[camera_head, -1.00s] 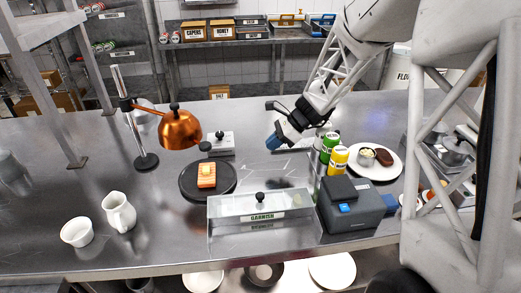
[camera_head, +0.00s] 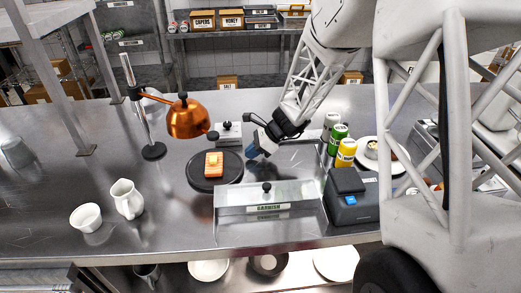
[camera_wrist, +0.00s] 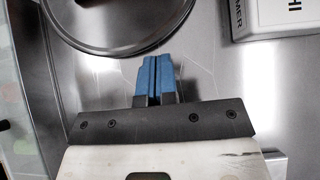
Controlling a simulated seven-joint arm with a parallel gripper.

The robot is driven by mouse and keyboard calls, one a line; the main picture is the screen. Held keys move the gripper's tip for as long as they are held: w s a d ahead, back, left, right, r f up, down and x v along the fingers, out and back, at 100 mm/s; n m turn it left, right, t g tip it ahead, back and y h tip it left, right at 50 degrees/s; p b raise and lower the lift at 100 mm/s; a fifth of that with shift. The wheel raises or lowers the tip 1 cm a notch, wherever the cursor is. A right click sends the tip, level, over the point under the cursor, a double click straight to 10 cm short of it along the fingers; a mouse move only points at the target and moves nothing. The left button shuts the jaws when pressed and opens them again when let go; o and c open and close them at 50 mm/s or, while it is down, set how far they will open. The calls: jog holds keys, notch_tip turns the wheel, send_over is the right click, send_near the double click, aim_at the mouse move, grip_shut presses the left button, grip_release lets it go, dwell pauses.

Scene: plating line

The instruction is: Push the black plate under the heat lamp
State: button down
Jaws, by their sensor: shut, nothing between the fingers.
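The black plate (camera_head: 203,181) lies flat on the steel counter with an orange piece of food (camera_head: 213,165) on it. Its dark rim (camera_wrist: 115,50) also shows at the top left of the wrist view. The copper heat lamp (camera_head: 188,120) hangs from a stand behind and to the left of the plate. My gripper (camera_head: 253,153) is shut and empty, low over the counter just right of the plate. In the wrist view its blue fingertips (camera_wrist: 153,62) are together beside the plate rim; I cannot tell whether they touch it.
A clear garnish box (camera_head: 240,201) stands in front of the plate, and a grey device (camera_head: 350,197) and bottles (camera_head: 346,152) stand to the right. A small grey box (camera_head: 229,134) is behind the plate. A white jug (camera_head: 127,199) and bowl (camera_head: 86,216) are at left.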

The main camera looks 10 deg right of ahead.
aim_at(237, 157)
jog(key=shift+a, duration=0.65)
jog(key=shift+a, duration=2.9)
jog(key=shift+d, duration=0.15)
jog(key=shift+d, duration=1.8)
jog(key=v, duration=0.9)
jog(key=shift+d+r, duration=0.4)
